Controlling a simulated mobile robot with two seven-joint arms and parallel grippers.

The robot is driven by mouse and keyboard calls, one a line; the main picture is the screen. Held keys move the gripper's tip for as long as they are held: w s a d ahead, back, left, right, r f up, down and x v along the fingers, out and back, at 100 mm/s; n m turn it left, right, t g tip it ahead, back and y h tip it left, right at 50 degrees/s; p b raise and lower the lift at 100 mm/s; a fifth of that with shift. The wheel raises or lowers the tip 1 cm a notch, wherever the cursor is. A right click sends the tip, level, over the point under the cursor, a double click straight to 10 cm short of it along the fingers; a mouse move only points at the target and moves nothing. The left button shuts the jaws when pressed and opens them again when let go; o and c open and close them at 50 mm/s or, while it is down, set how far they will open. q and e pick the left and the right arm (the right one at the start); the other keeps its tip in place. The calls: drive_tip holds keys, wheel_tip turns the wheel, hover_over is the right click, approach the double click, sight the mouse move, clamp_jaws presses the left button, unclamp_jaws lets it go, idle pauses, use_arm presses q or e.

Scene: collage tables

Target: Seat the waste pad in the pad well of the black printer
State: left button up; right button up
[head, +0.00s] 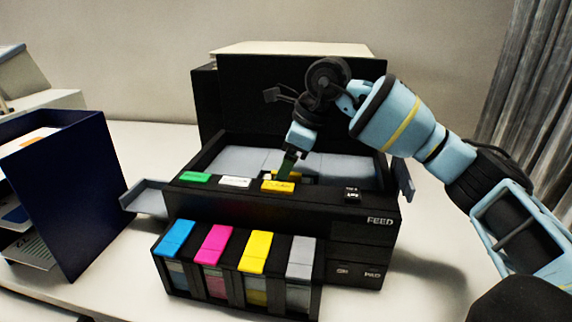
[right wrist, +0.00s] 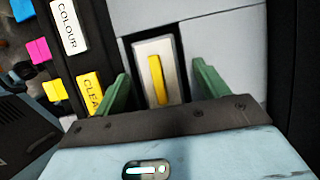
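The black printer (head: 230,208) stands on the white table with its lid up and grey panels inside. In the right wrist view, a pale block with a yellow strip (right wrist: 169,58), apparently the waste pad, sits in a dark rectangular opening (right wrist: 128,50), apparently the pad well. A dark gap shows along its left side; whether it is fully down I cannot tell. My right gripper (head: 287,165) reaches into the printer behind the yellow CLEAN button. Its green fingers (right wrist: 162,82) are apart, one on each side of the block, with gaps showing. My left gripper is in neither view.
Cyan, magenta, yellow and grey cartridges (head: 215,245) stand in a rack at the printer's front. Green, white and yellow buttons (head: 277,187) line the front rim. A dark blue shelf box (head: 80,190) stands at left. The raised lid (head: 240,100) is behind my right gripper.

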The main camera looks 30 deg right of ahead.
drive_tip(key=shift+s+a+f, duration=0.15)
idle(0.3)
drive_tip(key=shift+r, duration=0.45)
drive_tip(key=v, duration=0.6)
drive_tip(key=shift+s+r, duration=0.15)
drive_tip(key=shift+r, duration=0.05)
drive_tip(key=shift+d+r, duration=0.35)
drive_tip(key=shift+d, duration=0.05)
drive_tip(key=shift+f, duration=0.1)
